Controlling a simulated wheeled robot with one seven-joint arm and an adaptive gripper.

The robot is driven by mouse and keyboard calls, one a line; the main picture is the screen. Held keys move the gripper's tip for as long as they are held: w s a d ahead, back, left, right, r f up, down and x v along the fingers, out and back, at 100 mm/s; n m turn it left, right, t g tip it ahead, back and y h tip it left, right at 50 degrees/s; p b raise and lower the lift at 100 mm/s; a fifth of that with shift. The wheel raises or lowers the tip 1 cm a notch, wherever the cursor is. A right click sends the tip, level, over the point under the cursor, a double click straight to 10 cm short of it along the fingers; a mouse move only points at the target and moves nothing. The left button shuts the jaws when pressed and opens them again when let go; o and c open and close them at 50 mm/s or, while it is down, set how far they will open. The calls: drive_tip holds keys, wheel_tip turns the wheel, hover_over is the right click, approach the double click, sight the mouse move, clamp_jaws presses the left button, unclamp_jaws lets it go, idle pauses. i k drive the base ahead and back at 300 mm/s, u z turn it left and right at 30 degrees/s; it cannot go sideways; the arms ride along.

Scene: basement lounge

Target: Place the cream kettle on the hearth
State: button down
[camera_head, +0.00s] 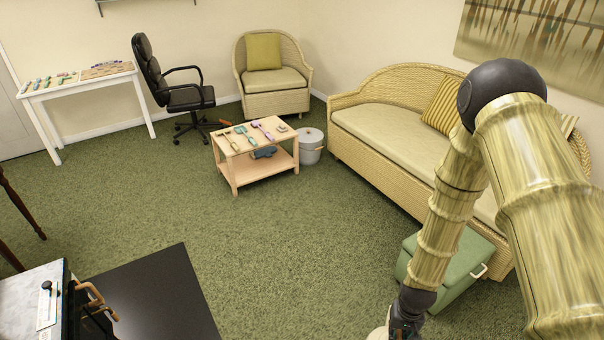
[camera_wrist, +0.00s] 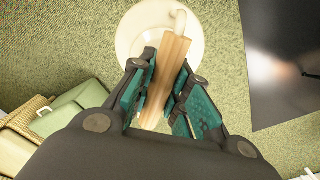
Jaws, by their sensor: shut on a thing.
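The cream kettle (camera_wrist: 132,32) is below my gripper in the wrist view, with its pale spout pointing to the top. My gripper (camera_wrist: 163,78) is shut on the kettle's wooden handle, with a teal-padded finger on each side. In the head view my gripper (camera_head: 404,326) is at the bottom edge, and only a sliver of the kettle (camera_head: 378,333) shows beside it. The hearth is a flat black slab (camera_head: 155,290) at the lower left of the head view. It also shows at the right of the wrist view (camera_wrist: 280,65), apart from the kettle.
A stove (camera_head: 32,300) with copper-coloured handles stands at the hearth's left side. A green cool box (camera_head: 450,272) is by the wicker sofa (camera_head: 395,130) on the right. A low wooden table (camera_head: 262,168) stands farther back. Open green carpet lies between the hearth and my gripper.

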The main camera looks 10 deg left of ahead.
sight(153, 279)
drive_tip(key=u, duration=0.05)
drive_tip(key=i, duration=1.35)
drive_tip(key=u, duration=0.4)
drive_tip(key=i, duration=0.95)
drive_tip(key=u, duration=1.1)
drive_tip(key=i, duration=0.45)
drive_tip(key=u, duration=1.15)
drive_tip(key=i, duration=0.7)
drive_tip(key=u, duration=0.45)
